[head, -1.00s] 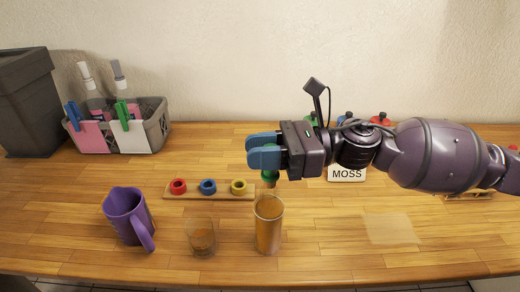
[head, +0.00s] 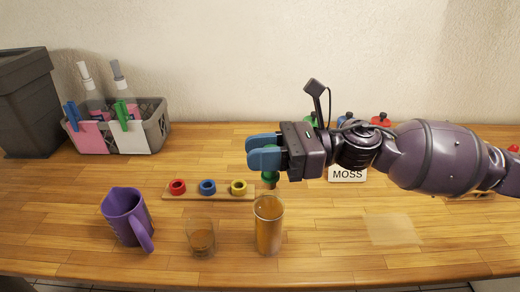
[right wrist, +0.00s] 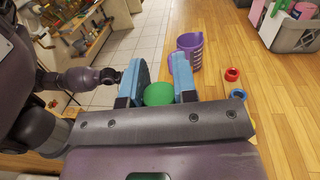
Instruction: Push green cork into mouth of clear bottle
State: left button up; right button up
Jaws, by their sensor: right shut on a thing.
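My right gripper (head: 264,154) comes in from the right in the head view and is shut on the green cork (head: 270,180). The cork's lower end points down, just above the mouth of the clear bottle (head: 268,232). The bottle stands upright on the wooden counter and looks amber inside. I cannot tell whether cork and rim touch. In the right wrist view, the green cork (right wrist: 159,94) sits between the two blue fingers. The bottle is hidden there. My left gripper's fingers do not show.
A short glass (head: 201,238) and a purple jug (head: 127,217) stand left of the bottle. Behind is a wooden strip (head: 222,195) with red, blue and yellow rings. A MOSS sign (head: 347,174) stands under my right arm. A grey basket (head: 150,135) is at back left.

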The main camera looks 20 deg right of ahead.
jog(key=shift+f+b, duration=0.8)
jog(key=shift+f, duration=0.35)
jog(key=o, duration=1)
jog(key=shift+s+d, duration=0.1)
jog(key=shift+d, duration=0.45)
jog(key=shift+s+d+b, duration=0.25)
jog(key=shift+d, duration=1.35)
jog(key=shift+s+d+b, duration=0.25)
jog(key=shift+d+b, duration=0.05)
jog(key=shift+d, duration=1.3)
jog(key=shift+s+d+b, duration=0.25)
jog(key=shift+d, duration=1.35)
jog(key=shift+s, duration=0.1)
